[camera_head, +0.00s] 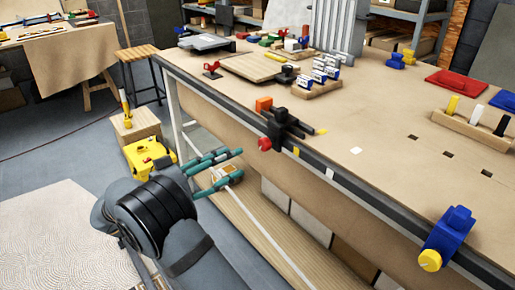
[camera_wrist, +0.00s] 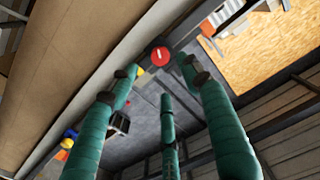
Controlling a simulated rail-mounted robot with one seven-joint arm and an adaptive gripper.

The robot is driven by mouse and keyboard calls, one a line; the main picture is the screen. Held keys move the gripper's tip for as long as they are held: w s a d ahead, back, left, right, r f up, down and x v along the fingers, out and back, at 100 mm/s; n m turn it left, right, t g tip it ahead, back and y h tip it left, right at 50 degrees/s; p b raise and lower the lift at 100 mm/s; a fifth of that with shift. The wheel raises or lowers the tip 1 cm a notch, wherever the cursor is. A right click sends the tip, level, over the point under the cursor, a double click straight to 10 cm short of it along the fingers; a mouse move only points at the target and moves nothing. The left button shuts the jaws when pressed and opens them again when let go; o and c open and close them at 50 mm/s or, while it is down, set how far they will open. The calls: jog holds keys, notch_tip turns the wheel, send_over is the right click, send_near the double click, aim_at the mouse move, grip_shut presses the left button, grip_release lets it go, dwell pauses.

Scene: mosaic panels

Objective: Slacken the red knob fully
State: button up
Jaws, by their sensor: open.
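The red knob (camera_head: 264,144) sticks out from the front of a black clamp (camera_head: 285,122) at the workbench's front edge. In the wrist view the round red knob (camera_wrist: 160,56) shows a pale mark and lies just beyond the fingertips, between the two upper ones. My gripper (camera_head: 238,165) has teal fingers and is open and empty. It is in front of the bench edge, left of and lower than the knob in the head view, apart from it.
A blue clamp with a yellow knob (camera_head: 430,260) is on the same bench edge at right. The workbench top (camera_head: 350,120) holds racks and parts. A yellow case (camera_head: 148,157) stands left of my gripper.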

aim_at(262, 146)
jog(key=x, duration=0.9)
jog(key=shift+w+d, duration=0.15)
jog(key=shift+d, duration=0.05)
jog(key=c, duration=1.1)
jog(key=shift+c, duration=0.2)
